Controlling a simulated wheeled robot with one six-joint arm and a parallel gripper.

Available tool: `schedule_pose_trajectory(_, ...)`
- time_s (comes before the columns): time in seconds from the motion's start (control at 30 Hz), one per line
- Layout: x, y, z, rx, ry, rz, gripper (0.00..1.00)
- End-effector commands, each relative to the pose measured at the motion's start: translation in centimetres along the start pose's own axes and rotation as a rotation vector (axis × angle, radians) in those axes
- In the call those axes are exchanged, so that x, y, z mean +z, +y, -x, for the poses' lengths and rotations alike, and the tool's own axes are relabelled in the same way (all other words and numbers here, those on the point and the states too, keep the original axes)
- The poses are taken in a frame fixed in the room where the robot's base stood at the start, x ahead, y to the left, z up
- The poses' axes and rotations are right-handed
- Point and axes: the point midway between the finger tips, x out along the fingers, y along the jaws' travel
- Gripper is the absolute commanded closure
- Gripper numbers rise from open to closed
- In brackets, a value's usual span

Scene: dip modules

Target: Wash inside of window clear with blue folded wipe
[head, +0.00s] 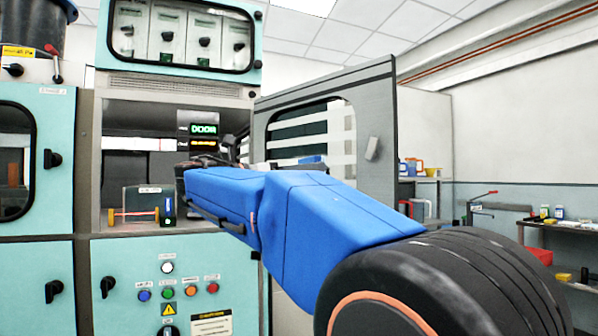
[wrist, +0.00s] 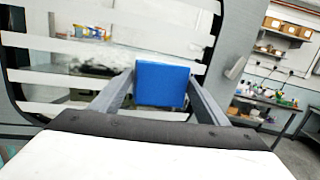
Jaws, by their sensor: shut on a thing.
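The blue folded wipe (wrist: 162,86) is held between the two grey fingers of my gripper (wrist: 161,78), which is shut on it. In the wrist view it stands in front of the lower right part of the window (wrist: 110,48); I cannot tell whether it touches the pane. The window has a dark rounded frame and several white horizontal bands, with a grey hazy patch left of the wipe. In the head view the window (head: 300,133) is in the open grey door; a small blue patch of the wipe (head: 312,159) shows above my arm, which hides most of my gripper.
The open door (head: 376,185) carries a grey handle (head: 372,148) right of the window. Benches with bottles (head: 558,212) stand at the far right.

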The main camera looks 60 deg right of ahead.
Motion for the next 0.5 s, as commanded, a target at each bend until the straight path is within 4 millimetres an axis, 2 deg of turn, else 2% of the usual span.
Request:
schedule_pose_trajectory(0.3, -0.1, -2.3, -0.2, 0.000, 0.000, -0.002, 0.53)
schedule_pose_trajectory(0.5, -0.2, -2.6, -0.5, -0.001, 0.000, 0.000, 0.53)
